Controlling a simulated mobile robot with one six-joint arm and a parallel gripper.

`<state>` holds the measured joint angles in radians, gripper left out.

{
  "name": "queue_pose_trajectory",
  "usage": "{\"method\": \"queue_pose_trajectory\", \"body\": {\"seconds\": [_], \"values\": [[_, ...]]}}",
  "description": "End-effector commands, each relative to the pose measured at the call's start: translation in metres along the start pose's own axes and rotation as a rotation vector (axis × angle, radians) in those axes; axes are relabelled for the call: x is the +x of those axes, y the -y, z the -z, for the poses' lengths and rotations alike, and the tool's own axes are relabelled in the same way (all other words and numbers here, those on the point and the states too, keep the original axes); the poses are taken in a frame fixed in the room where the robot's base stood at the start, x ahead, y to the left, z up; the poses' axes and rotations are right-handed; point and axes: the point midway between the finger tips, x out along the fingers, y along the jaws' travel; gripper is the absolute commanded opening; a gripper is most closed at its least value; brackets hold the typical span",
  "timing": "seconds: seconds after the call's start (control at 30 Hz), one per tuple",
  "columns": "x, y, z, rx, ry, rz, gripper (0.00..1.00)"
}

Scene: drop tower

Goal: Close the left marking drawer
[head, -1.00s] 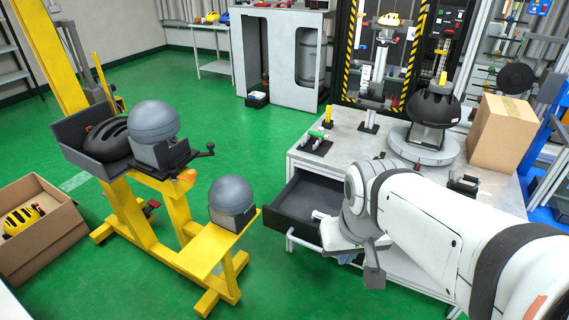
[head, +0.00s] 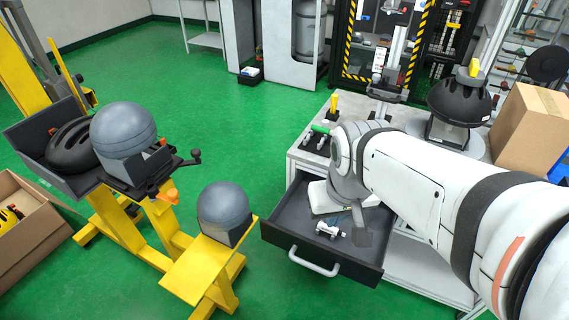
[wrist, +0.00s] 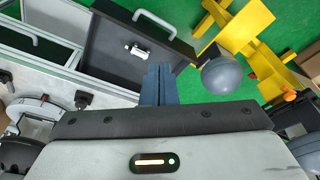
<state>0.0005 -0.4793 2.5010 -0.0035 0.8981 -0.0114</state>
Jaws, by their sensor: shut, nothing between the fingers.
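The marking drawer (head: 282,238) stands open from the workbench in the head view, with a dark interior and a pale bar handle (head: 315,262) on its front.
A yellow stand (head: 190,270) with a grey dome block (head: 224,208) is close left of the drawer. A black helmet (head: 460,100) and a cardboard box (head: 532,130) stand on the bench (head: 312,108). A second handle (wrist: 18,29) shows left in the wrist view. Green floor is clear behind the stand.

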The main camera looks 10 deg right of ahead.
Motion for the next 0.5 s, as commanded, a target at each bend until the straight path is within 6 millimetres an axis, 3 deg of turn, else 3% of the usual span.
{"method": "queue_pose_trajectory", "body": {"seconds": [0.17, 0.27, 0.5], "values": [[0.027, 0.009, 0.006, -0.219, 0.014, -0.015, 0.0], [0.057, 0.011, 0.013, -0.493, 0.031, -0.034, 0.0], [0.141, 0.025, 0.034, -1.326, 0.094, -0.062, 0.0]]}}
